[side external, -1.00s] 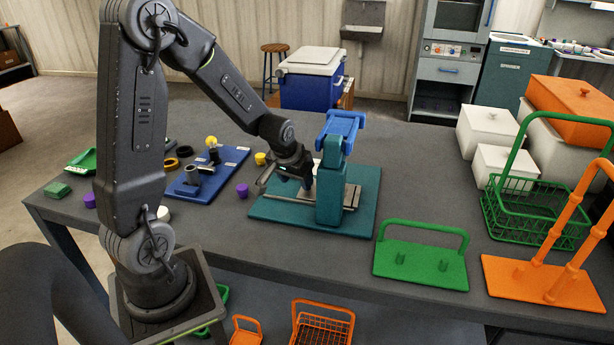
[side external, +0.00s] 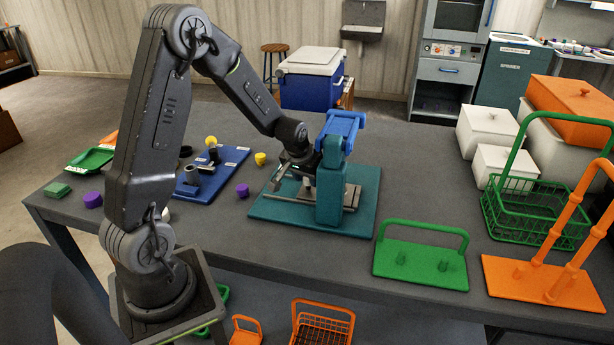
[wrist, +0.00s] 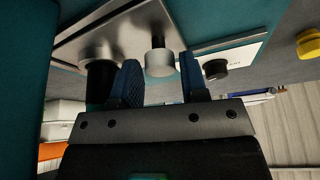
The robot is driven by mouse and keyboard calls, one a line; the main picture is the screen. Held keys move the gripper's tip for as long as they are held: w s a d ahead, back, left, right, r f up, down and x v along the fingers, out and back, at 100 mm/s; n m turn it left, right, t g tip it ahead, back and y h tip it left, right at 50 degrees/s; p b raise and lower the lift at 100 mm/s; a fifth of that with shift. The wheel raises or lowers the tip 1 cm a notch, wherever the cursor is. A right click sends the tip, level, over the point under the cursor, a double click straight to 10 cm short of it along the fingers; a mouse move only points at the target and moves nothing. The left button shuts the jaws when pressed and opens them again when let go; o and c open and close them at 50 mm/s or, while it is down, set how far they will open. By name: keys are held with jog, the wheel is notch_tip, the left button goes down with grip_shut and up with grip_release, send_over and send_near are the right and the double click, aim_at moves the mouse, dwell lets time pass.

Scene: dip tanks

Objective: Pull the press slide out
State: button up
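The teal press (side external: 331,195) with a blue top (side external: 343,124) stands on a teal base plate (side external: 279,208). Its metal slide (side external: 350,197) lies low in the press; in the wrist view the slide plate (wrist: 110,35) carries a pale round knob (wrist: 158,60). My gripper (side external: 305,186) points down at the left side of the press. In the wrist view my gripper (wrist: 160,70) has its two blue-padded fingers apart, one on each side of the knob, with a gap at least on the right. Contact at the left finger cannot be told.
A dark cylinder (wrist: 99,82) is close to the left finger in the wrist view. A blue board (side external: 207,190) with fittings and a purple cup (side external: 242,190) lie to the left. A green rack plate (side external: 420,263) stands to the right. The table front is clear.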

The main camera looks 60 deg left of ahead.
grip_shut()
jog(key=shift+s+a, duration=4.1)
jog(key=shift+o, duration=1.7)
grip_release()
jog(key=shift+s+d+r, duration=0.1)
jog(key=shift+d+r, duration=0.05)
jog(key=shift+r, duration=0.45)
jog(key=v, duration=1.2)
jog(key=shift+s+r, duration=0.15)
jog(key=shift+r, duration=0.05)
jog(key=shift+d, duration=0.1)
